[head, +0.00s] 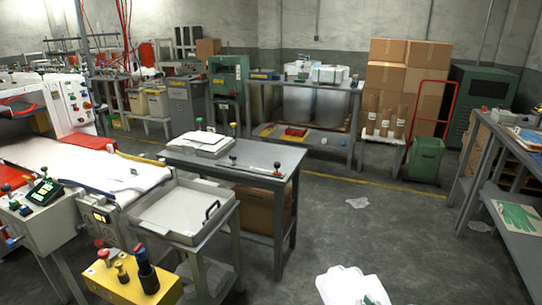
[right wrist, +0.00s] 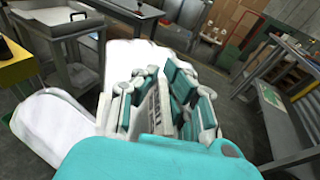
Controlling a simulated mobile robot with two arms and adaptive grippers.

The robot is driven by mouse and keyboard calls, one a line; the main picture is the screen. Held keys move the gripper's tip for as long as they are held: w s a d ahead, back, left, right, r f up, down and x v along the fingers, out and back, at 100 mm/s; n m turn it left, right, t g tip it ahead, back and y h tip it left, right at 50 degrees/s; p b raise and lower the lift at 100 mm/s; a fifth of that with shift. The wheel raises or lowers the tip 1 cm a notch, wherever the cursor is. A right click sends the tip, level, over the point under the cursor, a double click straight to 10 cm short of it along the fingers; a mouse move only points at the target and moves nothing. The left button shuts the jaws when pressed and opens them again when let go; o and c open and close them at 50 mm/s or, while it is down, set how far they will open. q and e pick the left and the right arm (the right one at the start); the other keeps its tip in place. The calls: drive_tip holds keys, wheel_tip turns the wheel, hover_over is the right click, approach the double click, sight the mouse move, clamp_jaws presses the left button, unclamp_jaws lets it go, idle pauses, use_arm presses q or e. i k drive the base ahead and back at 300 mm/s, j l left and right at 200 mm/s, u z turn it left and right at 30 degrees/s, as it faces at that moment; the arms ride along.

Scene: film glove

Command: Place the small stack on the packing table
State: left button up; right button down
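A small flat white stack (head: 200,143) lies on the left half of a grey table (head: 262,158) in the middle of the head view. Which table is the packing table is not marked; another grey table (head: 330,92) stands behind. My right gripper (right wrist: 165,95), white and teal, fills the middle of the right wrist view. My left gripper is in neither view.
A shallow tray (head: 222,231) on a stand is just in front of the middle table. A yellow box with knobs (head: 128,284) is at lower left. A shelf with a green glove on a sheet (head: 520,214) is at right. Floor between is open, with white scraps (head: 357,202).

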sight(272, 157)
drive_tip(key=i+l+u, duration=0.1)
drive_tip(key=i+l, duration=0.3)
drive_tip(key=l, duration=0.25)
drive_tip(key=i+l+u, duration=0.15)
drive_tip(key=i+l, duration=0.25)
drive_tip(key=l, duration=0.3)
drive_tip(key=i+l+u, duration=0.15)
drive_tip(key=l, duration=0.2)
drive_tip(key=i+l+u, duration=0.1)
drive_tip(key=i, duration=0.5)
drive_tip(key=i+l+u, duration=0.1)
drive_tip(key=i, duration=0.45)
drive_tip(key=i+l, duration=0.2)
drive_tip(key=i, duration=0.35)
drive_tip(key=i+l+u, duration=0.15)
drive_tip(key=i, duration=0.45)
